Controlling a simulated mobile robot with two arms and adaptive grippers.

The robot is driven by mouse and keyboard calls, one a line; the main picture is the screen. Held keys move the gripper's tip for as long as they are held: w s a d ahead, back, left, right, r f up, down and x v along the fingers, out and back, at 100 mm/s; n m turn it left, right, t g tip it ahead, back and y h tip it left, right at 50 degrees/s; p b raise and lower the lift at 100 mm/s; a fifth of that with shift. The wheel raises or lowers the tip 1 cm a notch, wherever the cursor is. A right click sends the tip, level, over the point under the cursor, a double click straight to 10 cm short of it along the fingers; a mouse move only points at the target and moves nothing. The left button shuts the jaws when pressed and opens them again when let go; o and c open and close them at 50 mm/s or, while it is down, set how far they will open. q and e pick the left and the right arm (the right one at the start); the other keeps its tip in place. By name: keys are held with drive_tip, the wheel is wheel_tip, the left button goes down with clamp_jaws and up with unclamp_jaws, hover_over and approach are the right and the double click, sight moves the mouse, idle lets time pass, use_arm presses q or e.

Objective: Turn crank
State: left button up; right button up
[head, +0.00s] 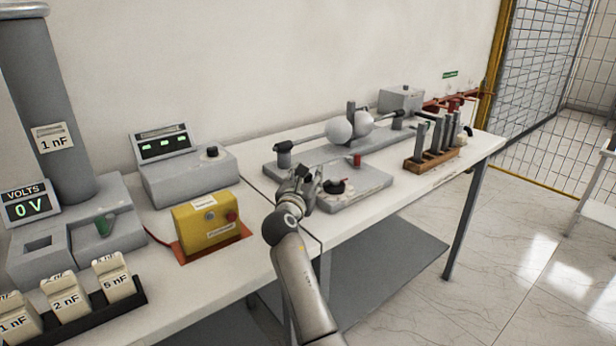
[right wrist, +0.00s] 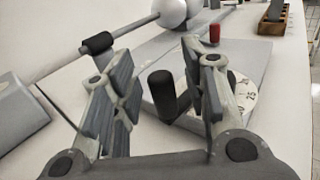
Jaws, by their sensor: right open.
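The crank is a black upright handle (right wrist: 163,95) beside a pale marked dial (right wrist: 243,92) in the right wrist view. In the head view the dark crank (head: 335,186) sits on a flat grey base (head: 362,190) with a small red knob (head: 356,160) at its back. My right gripper (head: 309,180) is open just left of the crank. In the right wrist view the black handle shows between the two spread fingers of my right gripper (right wrist: 155,80). The right finger covers part of the dial. I cannot tell whether either finger touches the handle. My left gripper is not in view.
Two grey spheres (head: 339,130) on rods stand behind the base. A wooden rack (head: 432,158) of grey rods is to the right. A wall closes the back.

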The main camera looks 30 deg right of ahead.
drive_tip(key=shift+w+d, duration=0.15)
drive_tip(key=shift+d, duration=0.05)
clamp_jaws()
drive_tip(key=shift+a, duration=0.1)
idle(0.4)
